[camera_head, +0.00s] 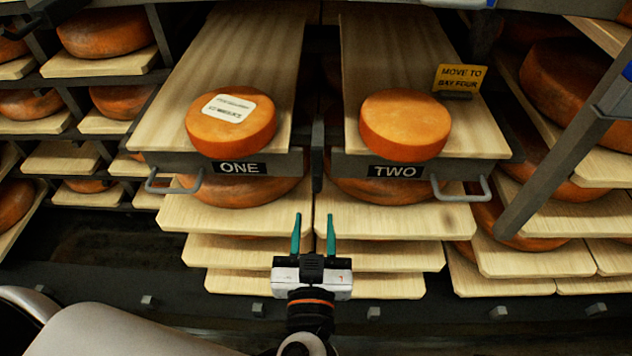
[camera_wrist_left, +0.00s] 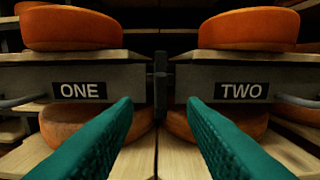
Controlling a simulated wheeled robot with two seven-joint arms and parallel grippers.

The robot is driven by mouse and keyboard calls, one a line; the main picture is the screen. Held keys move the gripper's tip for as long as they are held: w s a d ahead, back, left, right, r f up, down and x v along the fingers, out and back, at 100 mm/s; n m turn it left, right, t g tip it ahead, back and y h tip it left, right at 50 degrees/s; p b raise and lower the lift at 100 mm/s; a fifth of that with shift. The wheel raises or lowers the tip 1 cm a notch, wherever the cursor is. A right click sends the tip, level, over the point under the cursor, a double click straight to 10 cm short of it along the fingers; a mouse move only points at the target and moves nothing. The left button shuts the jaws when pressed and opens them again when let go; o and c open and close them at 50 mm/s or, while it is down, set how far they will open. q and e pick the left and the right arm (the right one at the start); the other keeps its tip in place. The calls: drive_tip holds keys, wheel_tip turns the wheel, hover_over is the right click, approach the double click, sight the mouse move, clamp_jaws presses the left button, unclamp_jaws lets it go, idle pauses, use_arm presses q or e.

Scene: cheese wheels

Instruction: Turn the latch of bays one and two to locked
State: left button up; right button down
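Bay one's pulled-out board (camera_head: 222,70) carries an orange cheese wheel (camera_head: 228,138) with a white label, above the ONE plate (camera_head: 239,168). Bay two's board (camera_head: 400,50) carries an orange wheel (camera_head: 405,125), above the TWO plate (camera_head: 395,172). Between the bays is a dark upright post (camera_head: 318,150). A small dark fitting on it shows in the left wrist view (camera_wrist_left: 160,75); I cannot tell whether it is a latch or how it is turned. My left gripper (camera_head: 314,230) is open and empty, its green fingers below and in front of the gap between the plates.
Grey loop handles stand out at bay one's left (camera_head: 174,184) and bay two's right (camera_head: 462,188). Lower boards (camera_head: 390,222) jut out near my left gripper. A slanted grey beam (camera_head: 555,165) is at right.

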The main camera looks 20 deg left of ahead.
sight(316, 184)
use_arm(q)
drive_tip(key=p+x, duration=0.1)
drive_tip(key=x, duration=0.8)
drive_tip(key=shift+w+f, duration=0.1)
drive_tip(key=shift+w, duration=0.35)
clamp_jaws()
